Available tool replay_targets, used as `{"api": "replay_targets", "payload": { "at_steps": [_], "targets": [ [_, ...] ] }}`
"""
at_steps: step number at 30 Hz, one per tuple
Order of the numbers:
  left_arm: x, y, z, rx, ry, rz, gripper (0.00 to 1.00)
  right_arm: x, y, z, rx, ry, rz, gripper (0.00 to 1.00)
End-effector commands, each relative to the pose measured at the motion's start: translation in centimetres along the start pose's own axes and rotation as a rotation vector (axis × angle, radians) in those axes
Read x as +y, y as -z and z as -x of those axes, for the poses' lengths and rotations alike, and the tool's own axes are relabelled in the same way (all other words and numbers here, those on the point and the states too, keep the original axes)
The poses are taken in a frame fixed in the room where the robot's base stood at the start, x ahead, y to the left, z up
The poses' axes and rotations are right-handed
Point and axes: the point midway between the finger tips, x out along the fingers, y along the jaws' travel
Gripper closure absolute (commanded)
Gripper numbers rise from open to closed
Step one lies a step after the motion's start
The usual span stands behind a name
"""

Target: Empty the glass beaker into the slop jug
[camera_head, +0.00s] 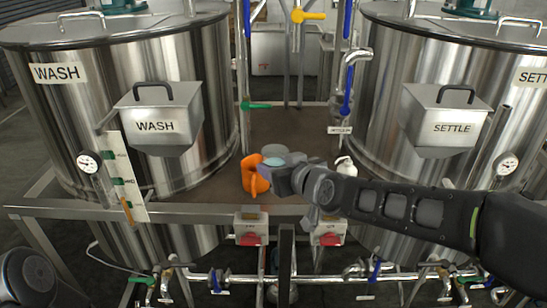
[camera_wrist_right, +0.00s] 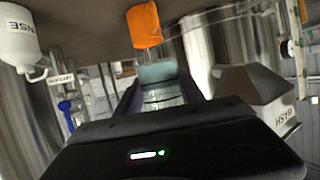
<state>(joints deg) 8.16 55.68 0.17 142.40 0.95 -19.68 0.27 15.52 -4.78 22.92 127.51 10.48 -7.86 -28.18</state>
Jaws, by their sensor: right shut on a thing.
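The slop jug is orange (camera_head: 257,176) and stands on the brown shelf between the two tanks; in the wrist view it shows at the top (camera_wrist_right: 145,25). My right gripper (camera_head: 283,174) reaches in from the right, close beside the jug. It is shut on the glass beaker, which shows between the fingers in the wrist view (camera_wrist_right: 160,92). In the head view the beaker is mostly hidden by the gripper, and I cannot tell its tilt or contents. My left gripper is not in view.
A white rinse bottle (camera_head: 346,166) stands right of the gripper; it shows upside down in the wrist view (camera_wrist_right: 20,40). The WASH tank (camera_head: 100,80) and SETTLE tank (camera_head: 400,70) flank the brown shelf (camera_head: 205,190). Pipes and valves rise behind it.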

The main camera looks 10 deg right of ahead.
Motion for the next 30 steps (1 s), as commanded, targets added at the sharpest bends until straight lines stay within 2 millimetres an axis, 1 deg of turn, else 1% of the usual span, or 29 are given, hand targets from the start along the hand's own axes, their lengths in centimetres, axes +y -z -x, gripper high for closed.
{"api": "replay_targets", "payload": {
  "at_steps": [1,5,8,11,12,17,18,21,24,27,30],
  "targets": [
    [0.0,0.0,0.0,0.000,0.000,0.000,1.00,0.2,-0.9,-0.4,-0.001,-0.009,-0.008,0.99],
    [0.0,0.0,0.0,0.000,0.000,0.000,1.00,0.9,-3.4,-1.5,0.002,-0.041,-0.029,0.99],
    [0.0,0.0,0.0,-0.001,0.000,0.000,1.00,1.5,-5.9,-2.2,0.002,-0.075,-0.046,0.99],
    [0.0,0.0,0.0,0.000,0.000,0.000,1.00,2.3,-8.7,-2.7,-0.001,-0.117,-0.060,0.99],
    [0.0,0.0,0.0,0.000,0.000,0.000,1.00,2.5,-9.9,-2.8,-0.003,-0.135,-0.064,0.99],
    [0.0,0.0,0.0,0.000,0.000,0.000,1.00,3.7,-15.1,-2.6,-0.017,-0.219,-0.073,0.99],
    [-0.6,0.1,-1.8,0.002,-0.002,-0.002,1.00,3.9,-16.6,-3.3,-0.009,-0.223,-0.071,0.99],
    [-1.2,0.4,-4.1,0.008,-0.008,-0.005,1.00,3.9,-18.8,-4.3,-0.006,-0.223,-0.071,0.99],
    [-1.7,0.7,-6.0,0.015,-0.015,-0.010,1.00,4.0,-20.7,-5.1,-0.006,-0.222,-0.071,0.99],
    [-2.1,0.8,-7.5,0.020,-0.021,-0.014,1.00,4.0,-22.3,-5.8,-0.005,-0.222,-0.071,0.99],
    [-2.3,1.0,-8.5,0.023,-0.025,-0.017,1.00,4.0,-23.4,-6.2,-0.005,-0.221,-0.071,0.99]
  ]
}}
